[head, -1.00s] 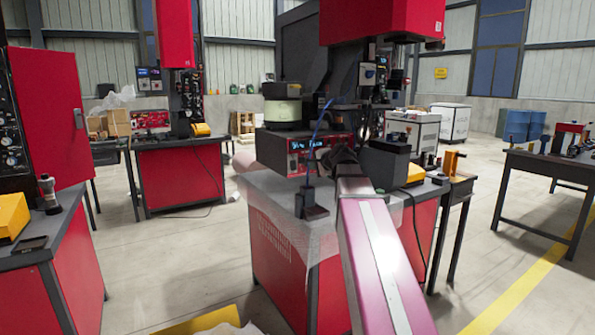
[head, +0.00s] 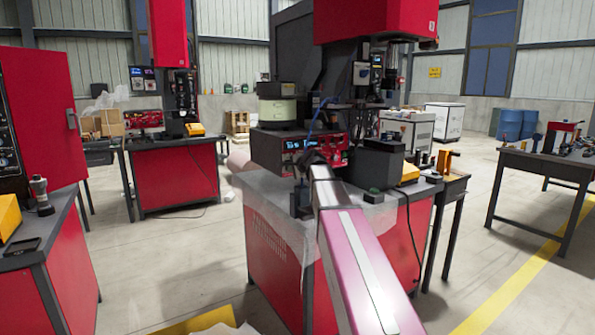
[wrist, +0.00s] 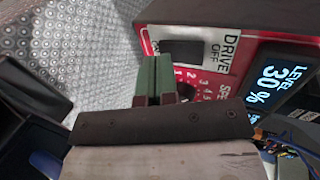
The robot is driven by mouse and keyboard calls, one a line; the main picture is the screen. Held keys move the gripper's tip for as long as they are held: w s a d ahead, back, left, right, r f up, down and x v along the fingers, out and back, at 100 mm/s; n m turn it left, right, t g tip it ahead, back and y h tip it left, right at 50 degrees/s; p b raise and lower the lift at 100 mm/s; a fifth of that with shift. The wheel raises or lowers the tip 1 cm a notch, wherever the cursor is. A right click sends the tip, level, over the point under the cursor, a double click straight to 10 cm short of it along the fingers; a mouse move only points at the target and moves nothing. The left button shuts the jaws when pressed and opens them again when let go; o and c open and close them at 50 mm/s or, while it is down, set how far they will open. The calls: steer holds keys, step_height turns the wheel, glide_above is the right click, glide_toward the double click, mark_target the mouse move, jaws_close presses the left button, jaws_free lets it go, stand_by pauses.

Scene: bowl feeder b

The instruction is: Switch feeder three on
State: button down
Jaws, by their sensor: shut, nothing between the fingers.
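The feeder's red control box (head: 335,152) stands under a bowl unit (head: 277,110) on the middle red bench in the head view. In the wrist view its red panel (wrist: 209,83) shows a black switch (wrist: 182,54) by the words DRIVE and OFF, a dark knob with numbers, partly hidden, and a display (wrist: 268,78) reading LEVEL 30 %. My gripper (wrist: 154,72) is shut and empty, its green fingers close beside the switch. I cannot tell whether they touch it. In the head view my gripper (head: 309,158) is in front of the box.
A small black block with a cable (head: 300,200) stands on the bench (head: 285,260), left of my arm. A dark block (head: 380,167) and a yellow item (head: 408,174) are at the right. Another red bench (head: 175,180) stands behind left.

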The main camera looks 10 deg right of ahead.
steer(key=shift+w+a, duration=0.15)
steer(key=shift+w, duration=0.15)
steer(key=shift+w+f, duration=0.15)
steer(key=shift+w, duration=0.1)
steer(key=shift+a, duration=0.1)
steer(key=shift+w+r, duration=0.1)
steer(key=shift+r, duration=0.8)
